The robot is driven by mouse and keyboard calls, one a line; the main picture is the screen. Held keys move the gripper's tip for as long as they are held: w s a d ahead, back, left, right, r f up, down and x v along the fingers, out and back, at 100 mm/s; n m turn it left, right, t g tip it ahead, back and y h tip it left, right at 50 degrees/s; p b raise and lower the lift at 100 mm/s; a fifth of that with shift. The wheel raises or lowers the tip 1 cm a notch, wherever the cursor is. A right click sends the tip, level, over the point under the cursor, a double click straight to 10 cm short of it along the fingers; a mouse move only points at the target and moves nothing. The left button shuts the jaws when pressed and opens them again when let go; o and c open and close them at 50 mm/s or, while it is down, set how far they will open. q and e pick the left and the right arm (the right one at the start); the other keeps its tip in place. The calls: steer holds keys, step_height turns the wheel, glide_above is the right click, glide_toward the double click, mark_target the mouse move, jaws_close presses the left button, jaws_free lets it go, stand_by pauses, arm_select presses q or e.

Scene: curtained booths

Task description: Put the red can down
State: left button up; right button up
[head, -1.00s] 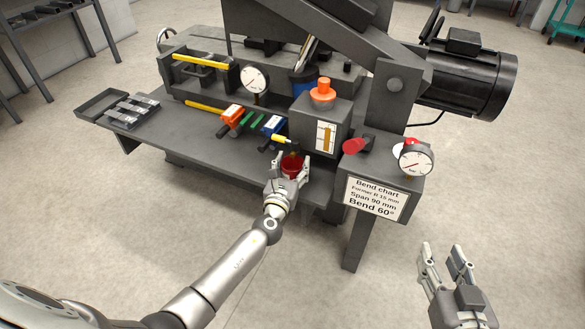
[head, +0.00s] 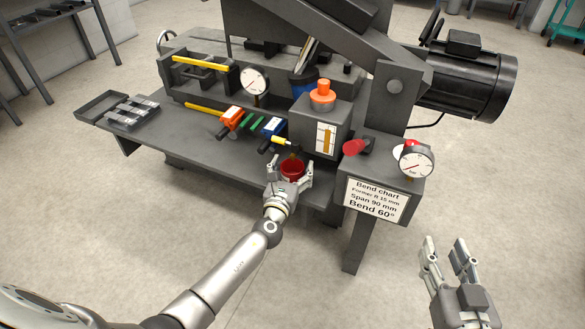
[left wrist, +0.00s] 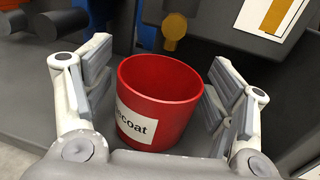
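The red can (head: 291,170), an open-topped cup shape, is upright at the front edge area of the grey bench (head: 215,152). In the left wrist view the can (left wrist: 165,95) shows a white label ending in "coat". My left gripper (head: 290,172) is open, with one finger on each side of the can. A gap shows between the can and the left finger; the right finger is close to it, and I cannot tell whether it touches. The can's base is hidden by the gripper in the head view. My right gripper (head: 449,260) is open and empty over the floor.
A grey box with an orange knob (head: 322,92) stands right behind the can. Orange and blue handled tools (head: 231,118) lie to the left. A bend chart (head: 375,199) and a gauge (head: 416,163) are at the right. The bench's front left is clear.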

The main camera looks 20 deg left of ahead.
mark_target(289, 176)
arm_select(q)
steer(key=shift+r, duration=0.1)
arm_select(e)
steer(key=shift+f, duration=0.15)
